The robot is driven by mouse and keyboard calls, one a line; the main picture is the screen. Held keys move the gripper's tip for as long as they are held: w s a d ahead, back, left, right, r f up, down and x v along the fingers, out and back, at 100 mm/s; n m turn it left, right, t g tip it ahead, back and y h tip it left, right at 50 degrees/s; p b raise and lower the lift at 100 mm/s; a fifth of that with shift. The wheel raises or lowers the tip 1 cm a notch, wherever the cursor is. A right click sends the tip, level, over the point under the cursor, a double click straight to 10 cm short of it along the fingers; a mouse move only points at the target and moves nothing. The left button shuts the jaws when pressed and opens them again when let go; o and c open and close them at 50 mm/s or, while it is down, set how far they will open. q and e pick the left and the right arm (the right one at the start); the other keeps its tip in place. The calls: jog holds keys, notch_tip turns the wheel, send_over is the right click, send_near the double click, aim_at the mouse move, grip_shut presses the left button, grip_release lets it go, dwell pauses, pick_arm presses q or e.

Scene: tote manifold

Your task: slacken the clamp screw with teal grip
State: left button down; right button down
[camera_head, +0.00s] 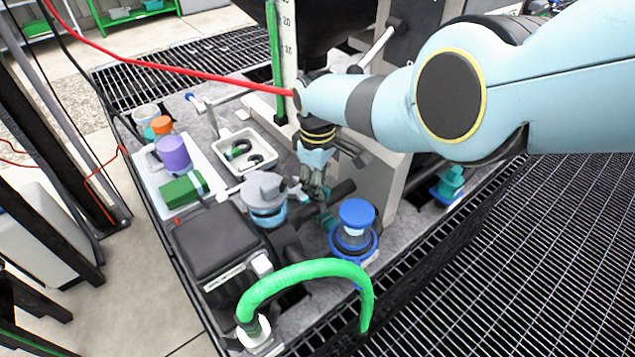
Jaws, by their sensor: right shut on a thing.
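My right arm comes in from the right, and its gripper (318,190) points down among the fittings in the middle of the bench. Its fingers are closed on the clamp screw, whose teal grip (328,219) shows just below the fingertips. The fingers and the dark pipes hide much of the screw, so its thread and the clamp it sits in cannot be made out. My left gripper is not in view.
A blue-capped fitting (356,214) stands close right of the gripper, a grey-capped one (264,190) close left. A green hose (310,270) arches in front. A black box (215,240), white trays (247,150) and a teal fitting (450,183) crowd the bench.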

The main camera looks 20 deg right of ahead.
jog(key=n, duration=0.3)
jog(key=shift+r+n, duration=0.1)
jog(key=shift+n, duration=0.3)
jog(key=n, duration=0.3)
jog(key=shift+n, duration=0.3)
jog(key=n, duration=0.3)
jog(key=shift+n, duration=0.3)
jog(key=n, duration=0.3)
jog(key=shift+n, duration=0.3)
jog(key=n, duration=1.2)
jog(key=shift+w, duration=0.1)
jog(key=c, duration=1.3)
grip_release()
